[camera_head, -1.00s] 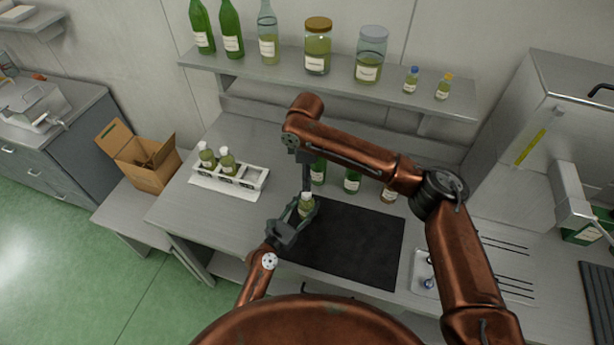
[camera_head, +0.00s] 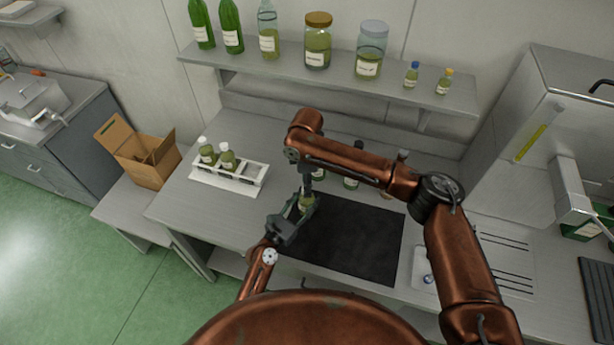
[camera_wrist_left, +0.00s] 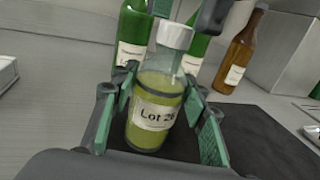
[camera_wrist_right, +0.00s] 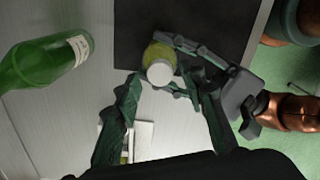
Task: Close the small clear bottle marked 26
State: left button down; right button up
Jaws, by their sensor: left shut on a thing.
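The small clear bottle marked 26 (camera_wrist_left: 155,112) stands upright with green-yellow liquid in it, also seen in the head view (camera_head: 305,204). My left gripper (camera_wrist_left: 160,100) is shut around its body, one finger on each side. A white cap (camera_wrist_left: 175,36) sits on the bottle's mouth; I cannot tell whether it is screwed tight. In the right wrist view the cap (camera_wrist_right: 160,73) shows from above. My right gripper (camera_wrist_right: 168,78) is over the bottle with its fingers spread either side of the cap, apart from it.
A dark mat (camera_head: 352,240) lies beside the bottle. Upright bottles (camera_head: 351,182) stand behind it, partly hidden by my right arm. A white rack (camera_head: 256,178) with two capped bottles is at left. A tray (camera_head: 422,275) is right of the mat.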

jog(key=shift+f, duration=1)
jog(key=shift+c, duration=0.5)
grip_shut()
jog(key=m, duration=0.5)
jog(key=shift+m, duration=0.3)
jog(key=shift+o, duration=1.2)
grip_release()
jog(key=shift+r, duration=0.1)
